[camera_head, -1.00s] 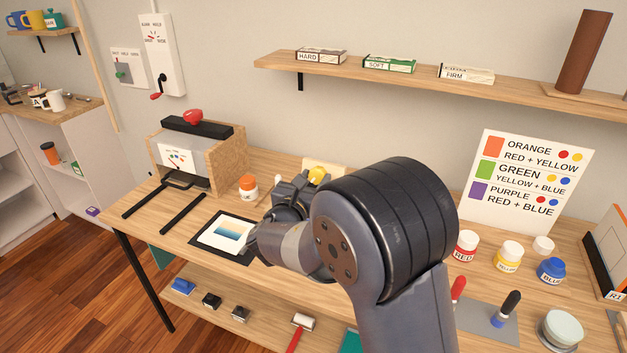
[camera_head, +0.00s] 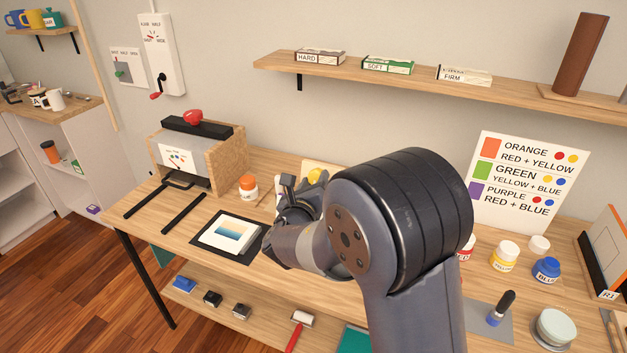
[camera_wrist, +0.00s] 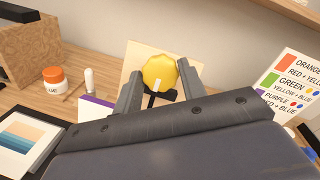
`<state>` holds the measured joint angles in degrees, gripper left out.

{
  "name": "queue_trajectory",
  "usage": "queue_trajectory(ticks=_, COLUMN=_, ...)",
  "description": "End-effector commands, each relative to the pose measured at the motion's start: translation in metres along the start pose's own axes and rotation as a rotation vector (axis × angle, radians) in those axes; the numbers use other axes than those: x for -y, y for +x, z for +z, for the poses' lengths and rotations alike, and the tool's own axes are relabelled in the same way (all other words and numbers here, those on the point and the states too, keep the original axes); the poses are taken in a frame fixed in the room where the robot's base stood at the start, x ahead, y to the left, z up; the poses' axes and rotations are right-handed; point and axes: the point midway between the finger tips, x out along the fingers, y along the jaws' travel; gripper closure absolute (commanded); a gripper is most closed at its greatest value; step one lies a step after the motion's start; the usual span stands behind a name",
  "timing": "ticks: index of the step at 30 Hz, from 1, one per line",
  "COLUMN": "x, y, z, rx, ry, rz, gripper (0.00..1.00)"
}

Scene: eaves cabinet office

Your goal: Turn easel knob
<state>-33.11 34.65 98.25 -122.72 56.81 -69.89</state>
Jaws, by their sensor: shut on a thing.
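The easel knob (camera_wrist: 159,72) is yellow and scalloped, in front of a pale wooden board (camera_wrist: 137,62). A white mark shows low on its face in the wrist view. My gripper (camera_wrist: 161,80) has one finger on each side of the knob and is shut on it. In the head view, the knob (camera_head: 316,176) shows just above and right of my gripper (camera_head: 301,187). My arm hides part of the board and the fingers' contact there.
An orange-lidded jar (camera_head: 248,187) stands left of my gripper. A framed blue print (camera_head: 229,233) lies in front of it. Paint jars, including a yellow one (camera_head: 504,256), and a colour chart (camera_head: 525,180) stand to the right. A shelf (camera_head: 430,82) runs above.

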Motion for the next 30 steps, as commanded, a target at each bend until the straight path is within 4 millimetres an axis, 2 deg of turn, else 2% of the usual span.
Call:
queue_trajectory(ticks=15, x=-0.0001, y=-0.0001, z=0.0002, rx=0.001, ry=-0.028, rz=0.008, gripper=0.84)
queue_trajectory(ticks=16, x=-0.0001, y=-0.0001, z=0.0002, rx=0.001, ry=-0.028, rz=0.008, gripper=0.6)
queue_trajectory(ticks=24, x=0.0, y=0.0, z=0.0, rx=0.0, ry=-0.027, rz=0.007, gripper=0.39)
queue_trajectory(ticks=30, x=0.0, y=-0.0002, z=0.0, rx=0.0, ry=-0.026, rz=0.007, gripper=0.39)
